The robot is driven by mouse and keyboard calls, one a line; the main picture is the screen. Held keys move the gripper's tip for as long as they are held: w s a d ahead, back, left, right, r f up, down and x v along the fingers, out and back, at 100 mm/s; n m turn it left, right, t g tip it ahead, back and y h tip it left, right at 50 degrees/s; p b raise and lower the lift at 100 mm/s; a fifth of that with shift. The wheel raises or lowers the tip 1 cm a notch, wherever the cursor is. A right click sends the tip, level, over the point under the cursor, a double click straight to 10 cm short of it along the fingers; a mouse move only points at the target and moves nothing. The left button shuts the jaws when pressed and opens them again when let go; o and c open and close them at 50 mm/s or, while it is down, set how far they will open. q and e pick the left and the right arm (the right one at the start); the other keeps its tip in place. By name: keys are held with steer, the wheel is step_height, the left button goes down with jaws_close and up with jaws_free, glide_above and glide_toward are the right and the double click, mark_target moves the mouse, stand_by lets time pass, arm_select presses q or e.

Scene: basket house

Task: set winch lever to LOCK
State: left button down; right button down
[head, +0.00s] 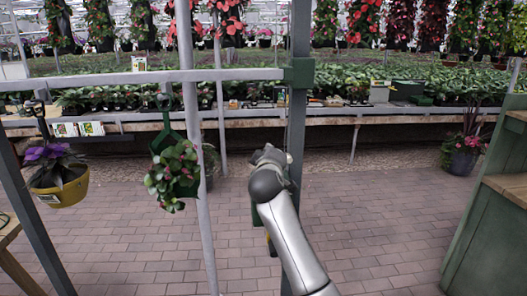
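A dark green post (298,130) stands upright in the middle of the head view, with a green bracket (299,73) where a grey rail joins it. A green part (256,214), perhaps the winch body, shows beside my arm at the post. A small yellow and black piece (270,243) shows just below it. I cannot make out the lever or its LOCK mark. My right arm (291,240) reaches up from the bottom and covers this part of the post. Its gripper is mostly hidden around the wrist, and its fingers cannot be made out. My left gripper is not in view.
A green hanging planter (176,187) and a yellow pot (62,190) hang at left from the grey rail (100,81). A thin grey pole (195,150) stands left of my arm. A green bench (497,225) is at right. The brick floor (390,225) between is clear.

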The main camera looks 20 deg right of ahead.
steer(key=shift+s+d+m+y+p, duration=0.15)
steer(key=shift+d+m+p, duration=0.15)
steer(key=shift+d+m, duration=0.25)
steer(key=shift+s+d+m+y+p, duration=0.15)
steer(key=shift+d+m+p, duration=0.1)
steer(key=shift+d+m, duration=0.3)
steer(key=shift+f, duration=0.1)
